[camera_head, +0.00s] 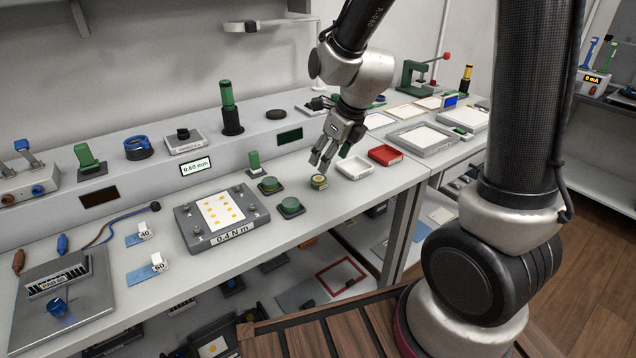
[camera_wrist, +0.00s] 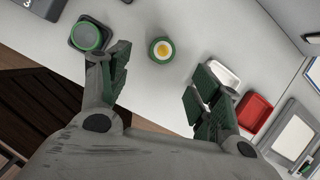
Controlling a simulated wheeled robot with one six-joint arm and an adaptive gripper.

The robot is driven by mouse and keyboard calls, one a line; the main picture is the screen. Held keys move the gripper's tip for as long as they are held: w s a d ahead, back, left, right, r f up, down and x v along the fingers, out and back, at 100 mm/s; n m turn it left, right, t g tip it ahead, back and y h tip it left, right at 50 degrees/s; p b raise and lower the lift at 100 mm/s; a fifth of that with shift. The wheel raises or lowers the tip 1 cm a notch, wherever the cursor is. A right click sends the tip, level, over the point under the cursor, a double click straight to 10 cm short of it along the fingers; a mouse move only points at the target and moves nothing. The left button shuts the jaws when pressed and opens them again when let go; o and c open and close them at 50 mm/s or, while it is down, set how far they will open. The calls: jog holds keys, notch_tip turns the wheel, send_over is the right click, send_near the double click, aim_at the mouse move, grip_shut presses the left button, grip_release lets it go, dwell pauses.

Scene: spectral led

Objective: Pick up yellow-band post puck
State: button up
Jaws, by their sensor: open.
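In the wrist view my gripper (camera_wrist: 160,78) is open, and the puck appears beyond the fingertips, between the two finger lines. The fingers appear apart from the puck.
Green pucks on dark square bases (camera_head: 291,206) (camera_head: 270,185) sit left of the puck. A white tray (camera_head: 354,168) and a red tray (camera_head: 385,155) lie to its right. A grey plate fixture (camera_head: 250,229) stands further left. Bare bench surrounds the puck.

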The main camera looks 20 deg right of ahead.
aim_at(319, 178)
jog(key=shift+m, duration=0.8)
jog(key=x, duration=0.9)
jog(key=shift+w, duration=0.3)
jog(key=c, duration=1.1)
